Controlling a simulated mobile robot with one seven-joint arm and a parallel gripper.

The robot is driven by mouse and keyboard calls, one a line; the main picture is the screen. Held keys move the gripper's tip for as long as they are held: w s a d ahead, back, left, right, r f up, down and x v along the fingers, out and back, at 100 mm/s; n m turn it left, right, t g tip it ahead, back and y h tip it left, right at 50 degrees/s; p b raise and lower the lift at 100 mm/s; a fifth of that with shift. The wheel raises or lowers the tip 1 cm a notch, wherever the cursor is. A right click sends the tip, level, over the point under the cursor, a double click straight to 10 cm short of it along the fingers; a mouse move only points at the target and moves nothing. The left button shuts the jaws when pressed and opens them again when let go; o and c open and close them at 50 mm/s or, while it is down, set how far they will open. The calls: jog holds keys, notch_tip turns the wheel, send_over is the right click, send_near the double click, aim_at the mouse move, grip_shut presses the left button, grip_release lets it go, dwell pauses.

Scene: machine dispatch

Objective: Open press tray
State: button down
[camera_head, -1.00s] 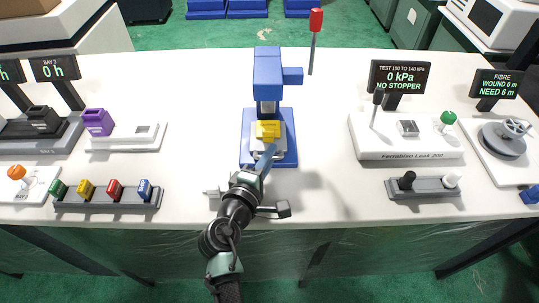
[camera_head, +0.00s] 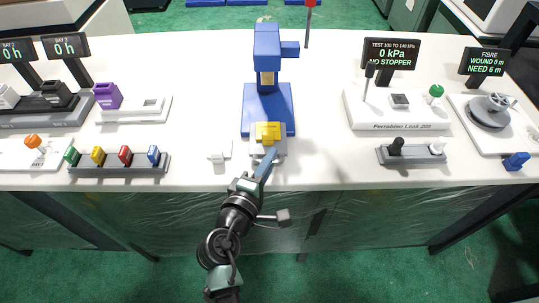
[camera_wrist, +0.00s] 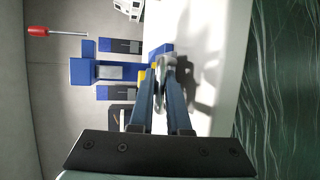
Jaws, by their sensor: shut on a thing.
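The blue press (camera_head: 268,50) stands in the middle of the white table; in the wrist view its blue frame (camera_wrist: 82,71) shows on its side at the left. Its grey tray (camera_head: 282,146) juts out of the front of the blue base, with a yellow block (camera_head: 268,131) on it. My gripper (camera_head: 270,156) reaches in from the front and is shut at the tray's front. In the wrist view my gripper (camera_wrist: 163,72) has its two fingers close around a grey handle piece (camera_wrist: 162,83). The exact grip is partly hidden by the fingers.
A small white block (camera_head: 216,156) lies just left of the tray. A rack of coloured blocks (camera_head: 118,169) is further left, with a purple holder (camera_head: 107,95) behind. A leak tester (camera_head: 397,112) and black-and-white stoppers (camera_head: 411,153) are right. The table front edge is close.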

jog(key=shift+w, duration=0.1)
jog(key=c, duration=1.2)
grip_release()
jog(key=shift+o, duration=0.2)
jog(key=v, duration=1.3)
